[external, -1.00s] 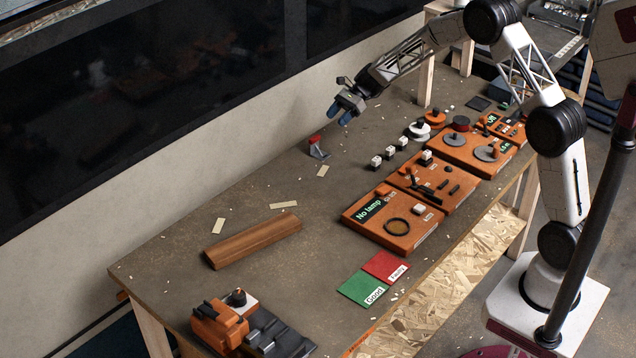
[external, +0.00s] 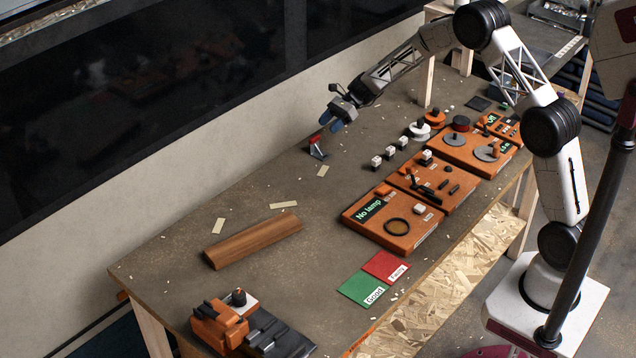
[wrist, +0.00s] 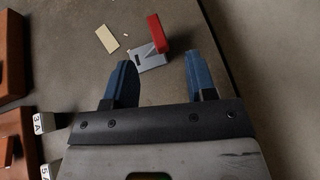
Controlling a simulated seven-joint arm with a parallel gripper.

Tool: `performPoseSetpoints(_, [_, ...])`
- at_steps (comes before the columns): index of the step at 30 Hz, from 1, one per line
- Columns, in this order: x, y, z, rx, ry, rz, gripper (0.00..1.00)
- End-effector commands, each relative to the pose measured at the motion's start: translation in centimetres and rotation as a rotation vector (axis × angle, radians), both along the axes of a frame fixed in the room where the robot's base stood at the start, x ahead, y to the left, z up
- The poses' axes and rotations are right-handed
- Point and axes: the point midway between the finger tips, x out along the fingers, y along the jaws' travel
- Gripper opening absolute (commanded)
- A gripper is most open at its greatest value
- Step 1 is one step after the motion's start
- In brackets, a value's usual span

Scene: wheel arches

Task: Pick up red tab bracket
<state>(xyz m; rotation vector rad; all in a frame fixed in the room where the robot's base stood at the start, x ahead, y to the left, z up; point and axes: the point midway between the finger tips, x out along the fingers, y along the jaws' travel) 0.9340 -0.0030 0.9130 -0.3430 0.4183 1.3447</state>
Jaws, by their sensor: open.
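The red tab bracket has a grey base and an upright red tab. In the external view the bracket (external: 317,148) stands on the table near its far edge by the wall. In the wrist view the red tab (wrist: 158,33) rises from the grey base (wrist: 147,59), just beyond and between the fingertips. My gripper (external: 331,122) is above the bracket, tilted down, and its blue fingers are open. In the wrist view the gripper (wrist: 160,62) is empty, with one finger on each side of the bracket. I cannot tell if a finger touches it.
A cream strip (wrist: 107,39) lies beside the bracket. White blocks (external: 376,162) and orange test panels (external: 393,220) stand to the right. A wooden bar (external: 252,241) lies nearer the camera. Green and red mats (external: 363,289) are at the front. The table around the bracket is mostly clear.

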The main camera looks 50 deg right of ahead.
Motion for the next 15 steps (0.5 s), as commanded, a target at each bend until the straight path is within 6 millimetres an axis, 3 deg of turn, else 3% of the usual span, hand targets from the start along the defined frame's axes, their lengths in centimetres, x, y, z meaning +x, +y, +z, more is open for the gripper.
performPoseSetpoints(15, [0.15, 0.79, -0.41, 0.000, 0.000, -0.001, 0.51])
